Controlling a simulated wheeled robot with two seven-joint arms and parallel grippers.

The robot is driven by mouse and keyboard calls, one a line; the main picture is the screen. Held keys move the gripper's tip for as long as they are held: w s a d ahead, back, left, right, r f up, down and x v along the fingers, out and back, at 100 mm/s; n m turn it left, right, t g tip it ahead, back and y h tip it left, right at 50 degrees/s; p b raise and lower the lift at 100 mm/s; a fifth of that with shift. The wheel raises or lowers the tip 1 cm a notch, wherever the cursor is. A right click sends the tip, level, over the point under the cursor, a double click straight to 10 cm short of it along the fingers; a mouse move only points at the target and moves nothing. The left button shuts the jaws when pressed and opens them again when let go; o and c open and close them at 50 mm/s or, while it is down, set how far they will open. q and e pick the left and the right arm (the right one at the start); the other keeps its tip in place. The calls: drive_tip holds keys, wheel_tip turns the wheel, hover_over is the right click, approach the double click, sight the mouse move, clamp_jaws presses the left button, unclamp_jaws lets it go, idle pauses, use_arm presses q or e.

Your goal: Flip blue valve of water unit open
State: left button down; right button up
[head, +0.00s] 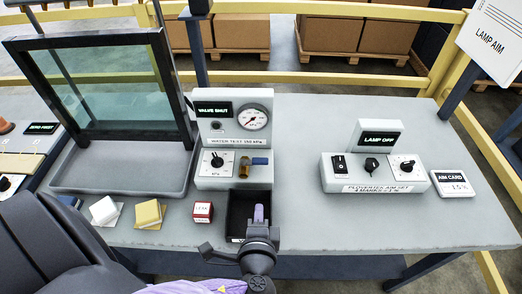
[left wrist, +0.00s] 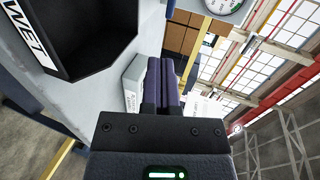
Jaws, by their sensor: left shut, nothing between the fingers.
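The water unit (head: 205,170) is a white box with a round gauge (head: 253,118) and a small display (head: 213,109) reading VALVE SHUT. Its blue valve handle (head: 260,161) lies sideways, pointing right from a brass body (head: 244,170). My left gripper (head: 259,212) is in front of and below the valve, over the black bin, apart from the handle. Its purple fingers are together and empty; they also show in the left wrist view (left wrist: 161,82). The valve handle is not visible in the left wrist view. My right gripper is not in view.
A black bin (head: 232,222) stands in front of the unit; its WET label (left wrist: 25,33) shows in the left wrist view. A framed glass pane in a grey tray (head: 120,183) is at left. Small blocks lie in front. The lamp unit (head: 338,178) is at right, with clear table between.

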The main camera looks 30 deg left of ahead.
use_arm(q)
drive_tip(key=b, duration=0.3)
approach(254, 161)
drive_tip(key=w+f, duration=0.1)
drive_tip(key=w, duration=0.1)
drive_tip(key=w+a+f, duration=0.1)
drive_tip(key=w, duration=0.1)
drive_tip(key=w+f, duration=0.1)
drive_tip(key=shift+w+a+f, duration=0.15)
drive_tip(key=shift+w+a, duration=0.05)
drive_tip(key=shift+w, duration=0.2)
drive_tip(key=shift+w+a, duration=0.15)
drive_tip(key=shift+w, duration=0.15)
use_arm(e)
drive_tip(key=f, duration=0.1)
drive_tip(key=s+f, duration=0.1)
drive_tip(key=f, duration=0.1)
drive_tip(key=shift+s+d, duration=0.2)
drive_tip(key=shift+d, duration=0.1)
